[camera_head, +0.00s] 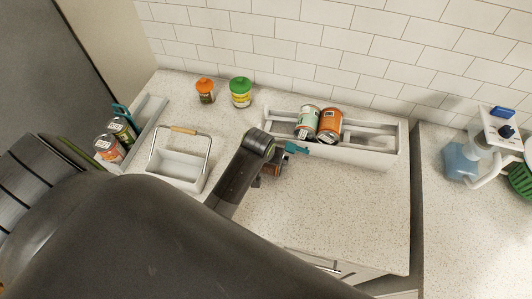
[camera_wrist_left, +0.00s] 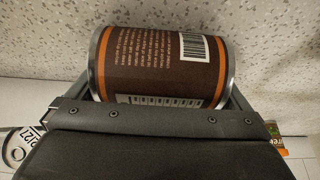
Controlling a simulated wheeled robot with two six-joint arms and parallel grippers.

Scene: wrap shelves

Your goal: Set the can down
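A brown can with orange bands and a barcode (camera_wrist_left: 160,62) fills the space between the fingers of my left gripper (camera_wrist_left: 160,95) in the left wrist view. The fingers appear to touch both ends of the can. In the head view, my left gripper (camera_head: 268,160) is over the counter (camera_head: 310,205), just in front of the right-hand white shelf tray (camera_head: 362,155). Only a small part of the can (camera_head: 272,168) shows there, behind the arm. I cannot tell whether the can touches the counter. My right gripper is not in view.
Two cans (camera_head: 318,124) stand in the right-hand tray, with a teal piece (camera_head: 296,148) at its front left. A white handled basket (camera_head: 176,170), two jars (camera_head: 223,92) and a left tray (camera_head: 150,118) with cans are further left. The front right counter is clear.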

